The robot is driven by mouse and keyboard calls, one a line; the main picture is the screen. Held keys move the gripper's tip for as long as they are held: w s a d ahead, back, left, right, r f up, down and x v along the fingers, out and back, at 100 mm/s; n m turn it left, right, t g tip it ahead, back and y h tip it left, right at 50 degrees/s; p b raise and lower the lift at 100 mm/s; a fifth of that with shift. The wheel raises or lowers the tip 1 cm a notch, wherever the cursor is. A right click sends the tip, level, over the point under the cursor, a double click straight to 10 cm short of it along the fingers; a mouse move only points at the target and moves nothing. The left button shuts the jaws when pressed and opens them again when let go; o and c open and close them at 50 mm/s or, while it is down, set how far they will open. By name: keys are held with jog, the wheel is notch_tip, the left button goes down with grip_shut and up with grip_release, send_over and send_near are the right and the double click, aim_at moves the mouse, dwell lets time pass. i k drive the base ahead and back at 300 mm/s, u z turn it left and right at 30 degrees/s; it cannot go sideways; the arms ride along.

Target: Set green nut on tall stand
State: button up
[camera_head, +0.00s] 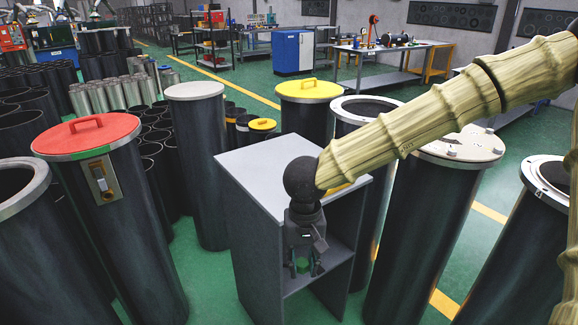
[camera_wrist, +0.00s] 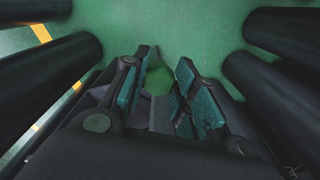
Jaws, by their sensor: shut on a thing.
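My gripper (camera_head: 304,268) hangs pointing down in front of the grey open-shelved unit, below the level of its top. It is shut on the green nut (camera_head: 303,265), of which only a small part shows between the fingers. In the wrist view the green nut (camera_wrist: 158,80) shows between the two fingers of my gripper (camera_wrist: 165,88), against green floor. A tall dark cylinder with a flat pale top (camera_head: 195,91) stands to the left behind the grey unit; its top is bare. I cannot tell for certain that it is the tall stand.
The grey unit (camera_head: 252,172) has a clear top. A red-lidded cylinder (camera_head: 86,134) stands left, a yellow-lidded one (camera_head: 308,91) behind. Open flanged cylinders and a white-lidded one (camera_head: 462,146) crowd the right. Dark cylinder walls flank my gripper in the wrist view.

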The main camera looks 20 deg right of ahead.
aim_at(269, 182)
jog(key=i, duration=0.9)
